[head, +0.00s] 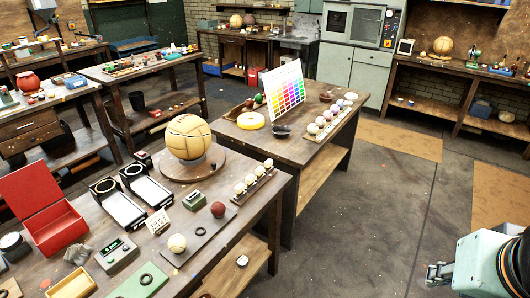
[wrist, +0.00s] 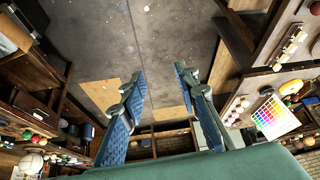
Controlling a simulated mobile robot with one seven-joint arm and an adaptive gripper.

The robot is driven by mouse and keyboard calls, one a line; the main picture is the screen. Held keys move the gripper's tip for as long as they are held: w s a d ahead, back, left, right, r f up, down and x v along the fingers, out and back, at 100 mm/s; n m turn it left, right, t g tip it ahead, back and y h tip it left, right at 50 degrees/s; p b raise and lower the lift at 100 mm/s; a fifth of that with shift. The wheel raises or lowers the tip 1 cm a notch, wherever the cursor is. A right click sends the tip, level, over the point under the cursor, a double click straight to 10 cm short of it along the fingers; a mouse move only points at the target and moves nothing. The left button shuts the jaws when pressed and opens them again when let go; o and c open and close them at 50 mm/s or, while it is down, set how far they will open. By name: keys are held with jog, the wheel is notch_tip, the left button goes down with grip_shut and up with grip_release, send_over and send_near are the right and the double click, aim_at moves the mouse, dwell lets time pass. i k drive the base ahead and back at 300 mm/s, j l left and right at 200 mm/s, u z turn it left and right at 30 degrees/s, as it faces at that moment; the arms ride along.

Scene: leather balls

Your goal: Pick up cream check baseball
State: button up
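A small cream ball (head: 177,243) rests on a flat grey mat on the near table in the head view. It looks like the cream check baseball, but its pattern is too small to make out. A dark red ball (head: 218,209) lies on the same mat, behind and to the right. My gripper (head: 437,273) is at the lower right of the head view, out over the floor and far from the cream ball. In the wrist view my gripper (wrist: 160,72) has its two blue-padded fingers spread apart, with nothing between them.
A large stitched ball (head: 188,137) sits on a round stand behind the mat. A rack of small pale balls (head: 252,184) is to its right. An open red box (head: 42,207), scales and a grey meter (head: 116,256) crowd the left. The floor (head: 385,215) right of the tables is clear.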

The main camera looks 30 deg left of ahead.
aim_at(177, 243)
jog(key=u, duration=2.1)
